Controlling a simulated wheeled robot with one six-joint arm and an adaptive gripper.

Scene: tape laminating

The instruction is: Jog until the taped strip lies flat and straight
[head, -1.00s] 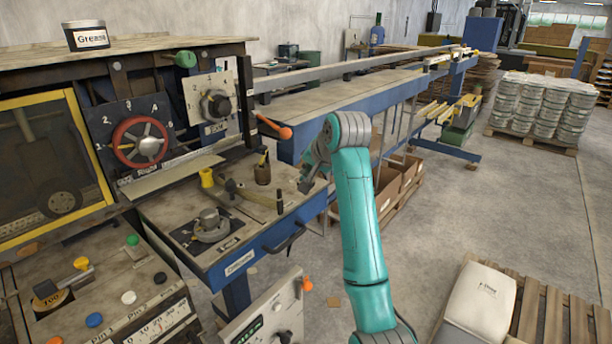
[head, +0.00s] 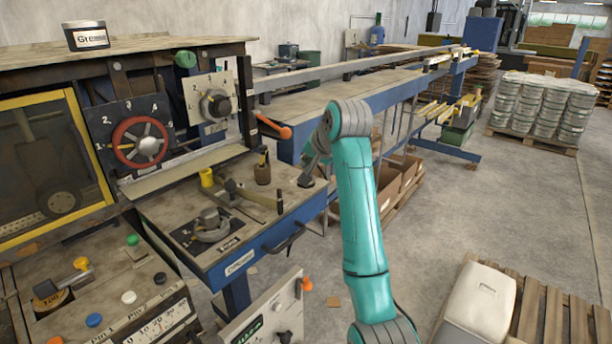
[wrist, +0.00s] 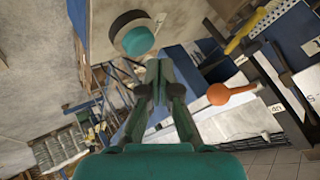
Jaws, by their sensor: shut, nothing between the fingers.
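A long pale strip (head: 185,172) lies along the ledge of the machine below the red handwheel in the head view. I cannot tell whether it is the taped strip, or whether it is fully flat. My gripper (head: 306,181) hangs over the right end of the blue-edged bench, to the right of that strip and apart from it. In the wrist view my gripper (wrist: 158,88) has its fingers together and holds nothing. An orange knob (wrist: 219,94) on a lever is right of the fingers there, and it also shows in the head view (head: 285,132).
The red handwheel (head: 140,142) and a dial panel (head: 214,104) face the bench. A control box (head: 265,315) is in front.

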